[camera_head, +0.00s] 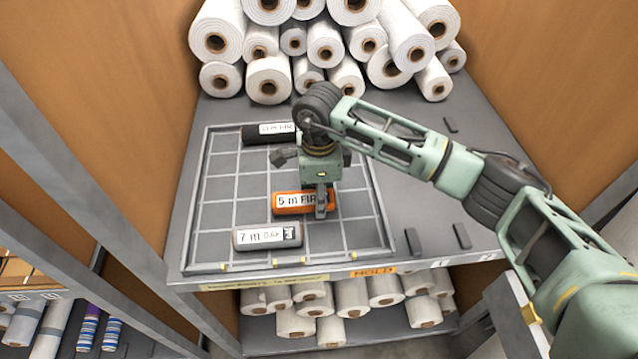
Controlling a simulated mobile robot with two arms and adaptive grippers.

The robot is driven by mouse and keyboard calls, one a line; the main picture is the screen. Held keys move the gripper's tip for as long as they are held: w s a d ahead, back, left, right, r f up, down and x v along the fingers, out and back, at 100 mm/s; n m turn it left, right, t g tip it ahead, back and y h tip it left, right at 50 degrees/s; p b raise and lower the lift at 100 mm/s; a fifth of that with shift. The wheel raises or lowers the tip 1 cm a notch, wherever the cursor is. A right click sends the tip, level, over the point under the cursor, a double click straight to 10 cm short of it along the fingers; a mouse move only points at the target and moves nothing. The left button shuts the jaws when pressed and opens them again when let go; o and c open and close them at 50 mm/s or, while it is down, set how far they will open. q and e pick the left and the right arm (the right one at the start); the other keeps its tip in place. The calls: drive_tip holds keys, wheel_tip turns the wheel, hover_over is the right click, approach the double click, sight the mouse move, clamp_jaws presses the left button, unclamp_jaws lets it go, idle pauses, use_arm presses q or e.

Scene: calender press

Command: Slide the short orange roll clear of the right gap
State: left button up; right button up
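The short orange roll (283,204), labelled "5 m FIR", lies crosswise on the gridded grey tray (223,188), near its middle. My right gripper (321,212) points down at the roll's right end, and its fingers cover part of the label and of that end. Whether the fingers grip the roll or only touch it, I cannot tell. A grey roll (252,240), labelled "7 m OAK", lies in front and to the left, near the tray's front edge. A black roll (256,137) with a white label lies at the back, its right end hidden by my arm. My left gripper is not in view.
White rolls (269,78) are stacked behind the tray, and more lie on the shelf below. Small dark blocks (413,241) sit on the table to the right. An orange "HOLD" label (373,272) marks the front edge. Grid cells left of the orange roll are bare.

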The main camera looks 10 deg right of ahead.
sight(282, 196)
drive_tip(key=shift+f, duration=0.1)
drive_tip(key=c, duration=0.9)
drive_tip(key=shift+o, duration=0.2)
drive_tip(key=shift+a, duration=3.45)
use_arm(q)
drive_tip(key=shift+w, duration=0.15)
use_arm(e)
drive_tip(key=shift+a, duration=0.6)
drive_tip(key=o, duration=1.3)
